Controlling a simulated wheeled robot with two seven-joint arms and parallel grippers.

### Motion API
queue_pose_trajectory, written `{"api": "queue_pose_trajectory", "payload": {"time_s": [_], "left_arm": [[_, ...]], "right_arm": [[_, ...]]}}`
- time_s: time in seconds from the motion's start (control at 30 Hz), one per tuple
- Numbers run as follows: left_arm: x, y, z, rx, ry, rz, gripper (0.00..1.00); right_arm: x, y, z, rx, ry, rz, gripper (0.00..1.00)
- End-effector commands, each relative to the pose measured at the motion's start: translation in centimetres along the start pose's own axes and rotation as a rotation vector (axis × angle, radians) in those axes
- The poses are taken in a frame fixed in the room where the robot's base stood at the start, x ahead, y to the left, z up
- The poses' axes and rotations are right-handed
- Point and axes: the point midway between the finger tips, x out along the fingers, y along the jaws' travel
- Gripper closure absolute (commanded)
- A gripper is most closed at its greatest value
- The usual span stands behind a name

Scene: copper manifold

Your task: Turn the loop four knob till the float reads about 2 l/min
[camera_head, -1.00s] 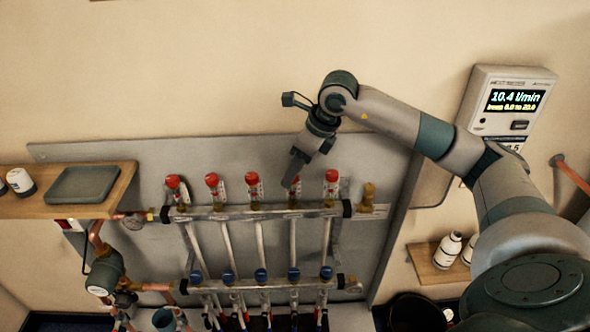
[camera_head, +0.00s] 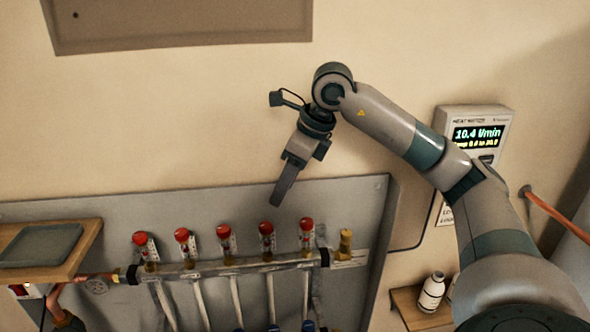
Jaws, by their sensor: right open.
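The manifold's upper bar (camera_head: 215,269) carries a row of flow meters with red caps. The fourth from the left, loop four if counted that way, has a red knob (camera_head: 265,227) above a clear float tube (camera_head: 267,245). Its float reading is too small to make out. My right gripper (camera_head: 283,187) points down, just above and slightly right of that knob in the picture, apart from it as far as I can tell. Its fingers show edge-on, with nothing visible between them. My left gripper is out of view.
The wall display (camera_head: 477,136) reads 10.4 l/min. A wooden shelf with a grey tray (camera_head: 42,244) is at the left. A white bottle (camera_head: 431,292) stands on a small shelf at the lower right. Neighbouring red knobs (camera_head: 306,223) stand close on both sides.

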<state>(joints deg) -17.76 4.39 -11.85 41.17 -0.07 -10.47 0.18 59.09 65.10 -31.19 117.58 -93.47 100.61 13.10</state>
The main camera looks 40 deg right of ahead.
Motion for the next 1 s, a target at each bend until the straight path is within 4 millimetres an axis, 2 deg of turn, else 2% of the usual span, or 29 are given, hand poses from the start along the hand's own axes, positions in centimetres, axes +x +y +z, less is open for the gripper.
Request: {"api": "queue_pose_trajectory", "payload": {"time_s": [0.2, 0.4, 1.0], "left_arm": [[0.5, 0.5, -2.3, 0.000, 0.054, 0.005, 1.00], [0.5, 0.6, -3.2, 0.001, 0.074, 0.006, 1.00], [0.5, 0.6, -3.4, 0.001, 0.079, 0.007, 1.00]], "right_arm": [[-3.7, 0.0, 0.1, -0.001, -0.003, -0.002, 0.56], [-5.5, 0.0, 0.0, 0.000, -0.001, 0.000, 0.56], [-5.8, 0.0, 0.0, -0.001, 0.000, 0.001, 0.56]]}}
